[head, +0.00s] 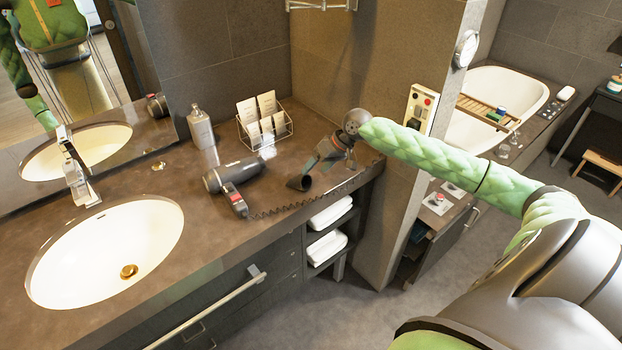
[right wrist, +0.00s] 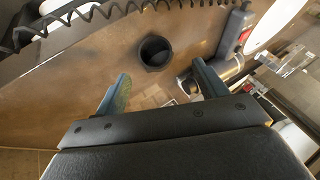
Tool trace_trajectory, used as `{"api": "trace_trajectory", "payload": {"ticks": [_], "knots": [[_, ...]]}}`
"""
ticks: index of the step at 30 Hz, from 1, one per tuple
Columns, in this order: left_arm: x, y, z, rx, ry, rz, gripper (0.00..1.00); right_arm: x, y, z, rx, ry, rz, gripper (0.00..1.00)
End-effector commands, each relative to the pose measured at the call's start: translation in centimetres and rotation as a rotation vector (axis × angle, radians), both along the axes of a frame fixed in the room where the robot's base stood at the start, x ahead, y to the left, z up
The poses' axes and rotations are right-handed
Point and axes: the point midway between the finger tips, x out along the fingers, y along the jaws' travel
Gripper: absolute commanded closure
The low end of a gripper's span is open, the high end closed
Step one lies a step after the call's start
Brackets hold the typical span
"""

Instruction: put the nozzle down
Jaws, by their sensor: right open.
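The nozzle (head: 299,183) is a small black, hollow piece on the brown counter (head: 200,262), near its front edge. In the right wrist view the nozzle (right wrist: 156,52) shows its dark round opening, ahead of the fingertips and roughly between their lines. My right gripper (head: 318,164) is open and empty just behind the nozzle in the head view. Its two blue-grey fingers also show spread in the right wrist view (right wrist: 161,72). I see a gap between fingers and nozzle. My left gripper is not in view.
A dark hair dryer (head: 232,175) lies left of the nozzle, its coiled cord (head: 300,209) running along the counter's front edge. A wire rack with cards (head: 264,122) and a bottle (head: 201,127) stand behind. A sink (head: 110,250) is at left.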

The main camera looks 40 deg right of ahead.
Motion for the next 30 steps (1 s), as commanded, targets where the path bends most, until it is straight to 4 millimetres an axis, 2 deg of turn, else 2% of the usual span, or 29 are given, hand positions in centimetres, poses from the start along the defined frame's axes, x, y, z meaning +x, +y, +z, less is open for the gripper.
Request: {"api": "trace_trajectory", "payload": {"ticks": [6,12,18,30], "knots": [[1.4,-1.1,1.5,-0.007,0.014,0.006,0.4,-1.2,-1.5,2.7,-0.002,-0.001,-0.001,0.28],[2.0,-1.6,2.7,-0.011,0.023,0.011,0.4,-1.9,-2.4,4.4,0.0,-0.001,0.0,0.28],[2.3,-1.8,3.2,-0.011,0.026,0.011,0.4,-2.1,-2.6,5.1,0.001,-0.001,0.0,0.28],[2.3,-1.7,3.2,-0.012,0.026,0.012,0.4,-2.1,-2.6,5.1,0.001,-0.001,0.0,0.28]]}}
